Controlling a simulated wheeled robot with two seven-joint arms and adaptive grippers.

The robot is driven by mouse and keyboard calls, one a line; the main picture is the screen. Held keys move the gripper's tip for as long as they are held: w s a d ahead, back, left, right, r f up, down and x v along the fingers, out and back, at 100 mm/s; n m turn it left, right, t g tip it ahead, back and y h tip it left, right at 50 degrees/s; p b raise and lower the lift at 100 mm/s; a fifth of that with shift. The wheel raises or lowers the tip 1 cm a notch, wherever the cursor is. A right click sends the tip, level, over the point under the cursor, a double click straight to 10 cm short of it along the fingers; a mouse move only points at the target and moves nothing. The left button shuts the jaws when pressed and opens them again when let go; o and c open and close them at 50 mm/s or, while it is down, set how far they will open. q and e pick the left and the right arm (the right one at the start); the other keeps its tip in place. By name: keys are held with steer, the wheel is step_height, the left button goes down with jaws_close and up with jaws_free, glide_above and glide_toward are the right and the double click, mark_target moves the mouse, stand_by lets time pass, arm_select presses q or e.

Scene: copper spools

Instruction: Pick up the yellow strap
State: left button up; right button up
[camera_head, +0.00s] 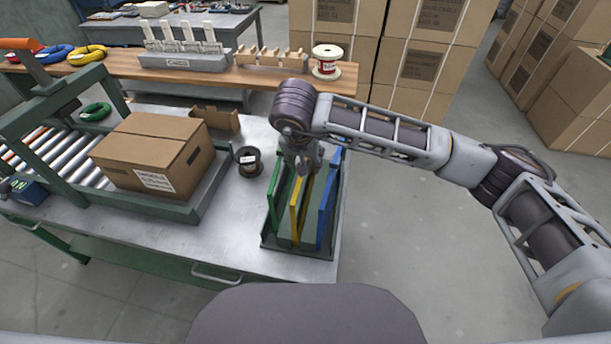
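A yellow coiled band (87,55), which looks like the strap, lies at the far left on the wooden bench, beside a blue coil (54,53). A yellow upright panel (299,208) stands in a rack (297,248) on the metal table, between green and blue panels. My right arm comes in from the right, and its gripper (304,166) points down at the back of this rack, far from the yellow coil. Its fingers are small and partly hidden, so I cannot tell if they are open or touch a panel. My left gripper is out of view.
A cardboard box (155,155) sits on a green-framed tray beside a roller conveyor. A dark spool (249,161) stands between box and rack. A green coil (96,111) lies behind the box. A white-and-red spool (326,62) stands on the bench. Stacked cartons (420,65) stand behind.

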steer(key=shift+x, duration=0.9)
steer(key=shift+c, duration=0.5)
jaws_close()
